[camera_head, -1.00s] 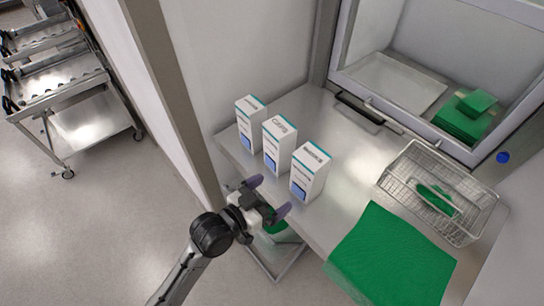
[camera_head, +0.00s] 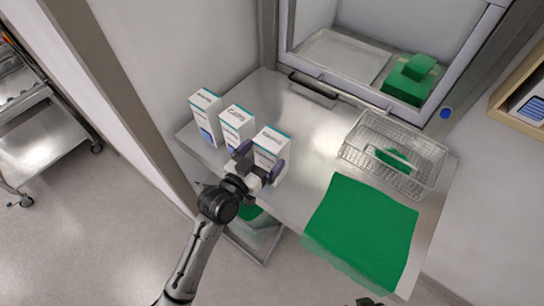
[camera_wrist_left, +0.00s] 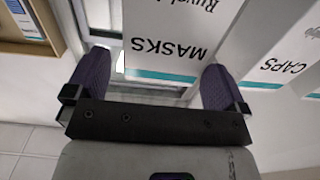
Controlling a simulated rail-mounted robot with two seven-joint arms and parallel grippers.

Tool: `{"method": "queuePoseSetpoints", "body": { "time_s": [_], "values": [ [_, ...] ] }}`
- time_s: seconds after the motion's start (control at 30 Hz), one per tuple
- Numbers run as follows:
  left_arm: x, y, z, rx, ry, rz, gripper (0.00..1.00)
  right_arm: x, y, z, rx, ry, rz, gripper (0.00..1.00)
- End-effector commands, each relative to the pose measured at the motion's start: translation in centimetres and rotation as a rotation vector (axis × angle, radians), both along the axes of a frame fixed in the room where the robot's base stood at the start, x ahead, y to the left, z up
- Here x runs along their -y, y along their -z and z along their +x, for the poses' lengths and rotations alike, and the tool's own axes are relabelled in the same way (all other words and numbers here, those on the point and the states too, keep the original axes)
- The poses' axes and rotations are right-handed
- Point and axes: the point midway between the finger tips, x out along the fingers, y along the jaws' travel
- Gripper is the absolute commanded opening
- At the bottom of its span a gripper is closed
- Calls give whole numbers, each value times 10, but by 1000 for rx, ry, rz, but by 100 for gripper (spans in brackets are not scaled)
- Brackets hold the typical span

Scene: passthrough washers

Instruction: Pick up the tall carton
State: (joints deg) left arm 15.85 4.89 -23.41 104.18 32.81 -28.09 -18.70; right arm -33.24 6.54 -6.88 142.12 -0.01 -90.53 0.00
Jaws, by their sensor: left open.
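Three white cartons with teal top edges stand upright in a row on the steel table: a left one (camera_head: 206,117), a middle one (camera_head: 236,129) and a right one (camera_head: 270,148). They look close in height. My left gripper (camera_head: 259,163) is open at the right carton, its purple fingers on either side of it. In the left wrist view the carton marked MASKS (camera_wrist_left: 165,50) lies between the open fingers (camera_wrist_left: 153,82), and a carton marked CAPS (camera_wrist_left: 285,60) is beside it. Contact cannot be told. A dark part at the bottom edge may be my right gripper (camera_head: 366,301).
A green cloth (camera_head: 362,228) hangs over the table's front edge. A wire basket (camera_head: 425,172) with a green item stands at the right. Behind is a hatch with a tray (camera_head: 343,58) and green bundles (camera_head: 405,88). A wall and post stand left of the cartons.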

Motion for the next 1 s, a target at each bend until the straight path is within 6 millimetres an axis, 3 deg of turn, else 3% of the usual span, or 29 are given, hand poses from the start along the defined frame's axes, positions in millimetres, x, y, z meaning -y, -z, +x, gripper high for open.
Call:
{"method": "queuePoseSetpoints", "body": {
  "time_s": [0.4, 0.73, 1.0],
  "values": [
    [24, -3, 38, -1, 0, 1, 100, 0, -16, 0, 0, -2, -2, 43],
    [26, -2, 42, -1, 1, 0, 100, 3, -16, 0, 1, -7, -11, 43],
    [26, -2, 42, -1, 0, 1, 76, 3, -16, 0, 0, -6, -9, 43]
  ]
}}
